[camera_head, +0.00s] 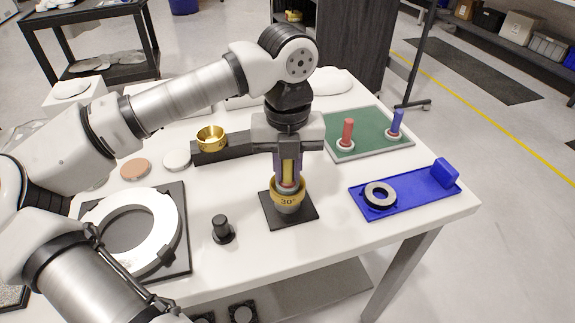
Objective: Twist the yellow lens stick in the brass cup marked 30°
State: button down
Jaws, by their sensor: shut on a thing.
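The brass cup marked 30° (287,201) stands upright on a square black base (304,214) near the front middle of the white table. The yellow lens stick (288,172) stands upright in this cup, and its lower end is hidden inside. My gripper (288,165) points straight down over the cup and is shut on the stick. Its fingers and palm cover most of the stick. The fingertips are close to the cup rim; I cannot tell whether they touch it.
A second brass cup (211,136) sits on a black bar behind left. A green board (366,140) holds a red stick (347,132) and a blue stick (396,122). A blue tray (415,190) with a black-and-white ring lies right. A black knob (222,229) and large white ring (168,215) are left.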

jog(key=shift+f, duration=0.1)
jog(key=shift+n+b, duration=0.65)
jog(key=shift+n, duration=0.15)
jog(key=shift+n+b, duration=0.85)
jog(key=shift+n, duration=0.65)
jog(key=m, duration=0.9)
jog(key=shift+b, duration=0.4)
